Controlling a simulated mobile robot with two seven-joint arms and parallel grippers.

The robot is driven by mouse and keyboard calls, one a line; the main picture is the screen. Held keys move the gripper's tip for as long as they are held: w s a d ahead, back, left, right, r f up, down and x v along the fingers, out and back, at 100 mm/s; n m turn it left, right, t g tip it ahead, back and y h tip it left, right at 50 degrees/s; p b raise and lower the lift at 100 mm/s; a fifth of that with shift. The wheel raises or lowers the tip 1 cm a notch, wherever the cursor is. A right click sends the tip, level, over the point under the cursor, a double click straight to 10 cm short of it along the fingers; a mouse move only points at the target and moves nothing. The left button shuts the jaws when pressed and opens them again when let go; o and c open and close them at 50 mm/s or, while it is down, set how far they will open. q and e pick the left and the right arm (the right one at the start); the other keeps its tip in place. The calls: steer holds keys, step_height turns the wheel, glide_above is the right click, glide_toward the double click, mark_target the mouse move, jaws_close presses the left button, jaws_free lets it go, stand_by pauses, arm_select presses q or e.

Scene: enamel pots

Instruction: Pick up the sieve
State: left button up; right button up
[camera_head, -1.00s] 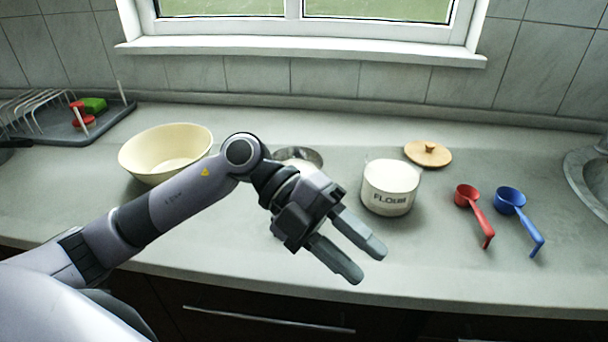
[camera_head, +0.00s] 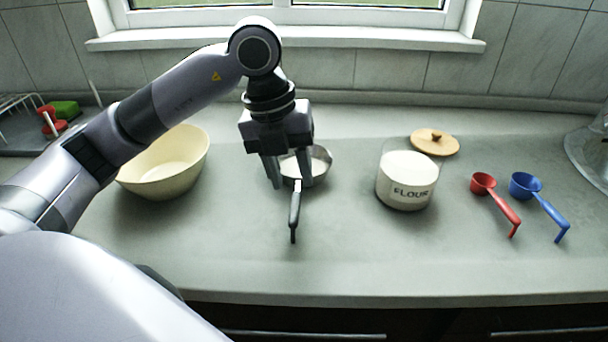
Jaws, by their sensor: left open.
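The sieve (camera_head: 320,162) lies on the grey counter, a round metal rim with a pale inside and a black handle (camera_head: 294,208) pointing toward the front edge. My left gripper (camera_head: 291,186) points down over the sieve where the handle meets the bowl. Its two fingers are open, one on each side of the handle as seen from here, and they hide part of the sieve's left side. I cannot tell how far the fingertips are above the counter. My right gripper is not in view.
A cream bowl (camera_head: 168,165) stands left, partly behind my arm. The flour pot (camera_head: 406,182) stands right of the sieve, with a wooden lid (camera_head: 434,142) behind it. Red (camera_head: 496,205) and blue (camera_head: 541,205) measuring scoops lie farther right. The counter front (camera_head: 350,265) is clear.

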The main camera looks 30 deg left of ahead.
mark_target(296, 198)
arm_select(q)
steer(key=x, duration=0.7)
steer(key=shift+a, duration=0.35)
jaws_close()
